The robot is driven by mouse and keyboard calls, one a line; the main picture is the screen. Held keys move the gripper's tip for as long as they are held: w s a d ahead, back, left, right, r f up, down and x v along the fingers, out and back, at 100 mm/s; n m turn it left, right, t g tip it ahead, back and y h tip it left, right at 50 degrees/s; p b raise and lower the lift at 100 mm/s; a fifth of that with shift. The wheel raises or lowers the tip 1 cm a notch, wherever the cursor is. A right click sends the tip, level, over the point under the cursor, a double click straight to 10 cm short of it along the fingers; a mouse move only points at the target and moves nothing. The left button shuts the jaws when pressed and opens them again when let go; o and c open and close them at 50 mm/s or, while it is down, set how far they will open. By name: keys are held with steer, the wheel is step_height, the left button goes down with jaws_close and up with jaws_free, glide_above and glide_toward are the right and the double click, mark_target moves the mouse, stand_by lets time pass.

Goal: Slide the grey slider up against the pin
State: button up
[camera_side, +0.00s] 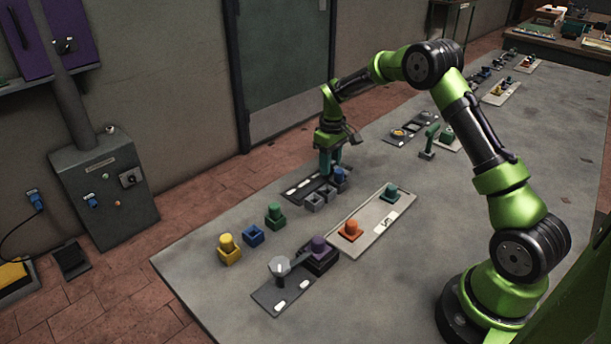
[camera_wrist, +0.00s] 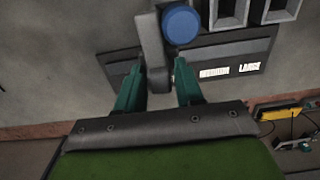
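A grey bar-like piece (camera_wrist: 151,45), which looks like the slider, lies slightly tilted on a dark plate in the wrist view. A round blue pin (camera_wrist: 181,25) stands at its right, close against its upper part; I cannot tell if they touch. My gripper (camera_wrist: 160,62) has its two teal fingers apart, one on each side of the grey piece's lower end. A narrow gap seems to show on the right. In the side view my gripper (camera_side: 328,172) points down at the dark plate (camera_side: 302,187), beside the blue pin (camera_side: 340,174), and hides the grey piece.
Grey open square blocks (camera_wrist: 230,10) stand right of the pin. On the table are a yellow block (camera_side: 228,250), a blue square ring (camera_side: 253,235), a green block (camera_side: 275,215), a pale tray (camera_side: 370,225) with orange and green pieces, and a dark plate with a grey knob (camera_side: 279,267).

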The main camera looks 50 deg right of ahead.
steer(key=shift+o, duration=0.8)
step_height(320, 180, up, 17)
steer(key=shift+d+f, duration=0.1)
steer(key=s+a+r+m+t+y, duration=0.1)
steer(key=s+a+r+m+t, duration=0.1)
steer(key=s+a, duration=0.7)
steer(key=s+a+r+m+t+y, duration=0.1)
steer(key=s+a+t, duration=0.4)
steer(key=s, duration=1.2)
steer(key=a+r+m, duration=0.1)
steer(key=a+r, duration=0.1)
steer(key=a, duration=0.2)
steer(key=shift+a, duration=0.35)
